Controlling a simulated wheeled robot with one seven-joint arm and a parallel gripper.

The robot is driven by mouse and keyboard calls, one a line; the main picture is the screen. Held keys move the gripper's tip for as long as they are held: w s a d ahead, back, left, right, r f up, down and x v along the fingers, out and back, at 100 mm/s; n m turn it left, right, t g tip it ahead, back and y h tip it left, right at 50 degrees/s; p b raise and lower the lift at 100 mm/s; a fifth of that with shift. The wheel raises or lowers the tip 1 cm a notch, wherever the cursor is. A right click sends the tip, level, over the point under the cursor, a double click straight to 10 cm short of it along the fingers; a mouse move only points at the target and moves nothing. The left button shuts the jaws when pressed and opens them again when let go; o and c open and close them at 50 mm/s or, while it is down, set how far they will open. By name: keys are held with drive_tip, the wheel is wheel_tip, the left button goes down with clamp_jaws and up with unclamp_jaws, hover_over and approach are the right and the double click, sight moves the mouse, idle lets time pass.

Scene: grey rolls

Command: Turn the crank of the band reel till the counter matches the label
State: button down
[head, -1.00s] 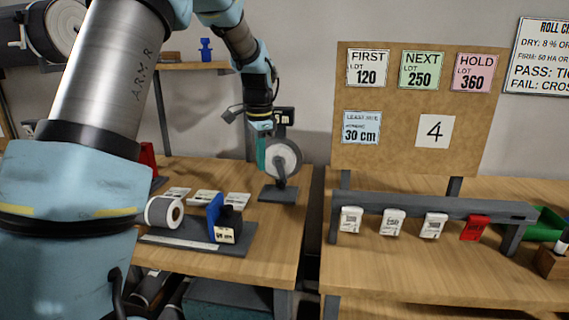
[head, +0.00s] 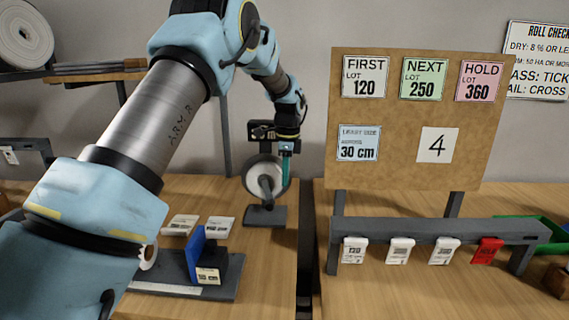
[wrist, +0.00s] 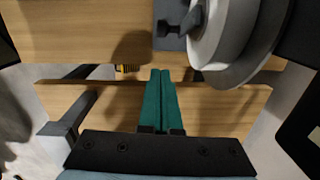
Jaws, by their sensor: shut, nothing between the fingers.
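The band reel (head: 251,180), a grey-white disc on a dark stand, stands at the back of the left bench. Its dark crank (head: 268,186) shows on the front face; in the wrist view a dark knobbed part (wrist: 182,28) shows beside the reel (wrist: 225,40). The dark counter box (head: 258,131) sits above the reel, partly behind my wrist; its reading cannot be made out. My gripper (head: 286,180) points down at the reel's right side, teal fingers (wrist: 160,75) shut together and empty. Contact with the reel cannot be told.
A blue-and-black holder (head: 196,250) with a small label (head: 207,276), too small to read surely, stands on a dark tray at the front. White cards (head: 180,224) lie behind it. A rail (head: 440,228) with several tags and a notice board (head: 400,110) stand right.

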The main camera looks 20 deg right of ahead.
sight(273, 205)
wheel_tip(273, 205, down, 7)
drive_tip(key=w+a+p, duration=0.1)
drive_tip(key=a+p, duration=0.1)
drive_tip(key=shift+w+a+r, duration=0.2)
drive_tip(key=shift+w+a, duration=0.05)
drive_tip(key=shift+w, duration=0.15)
drive_tip(key=shift+a+f+t+y, duration=0.1)
drive_tip(key=shift+f+t+y, duration=0.1)
drive_tip(key=shift+t+y, duration=0.3)
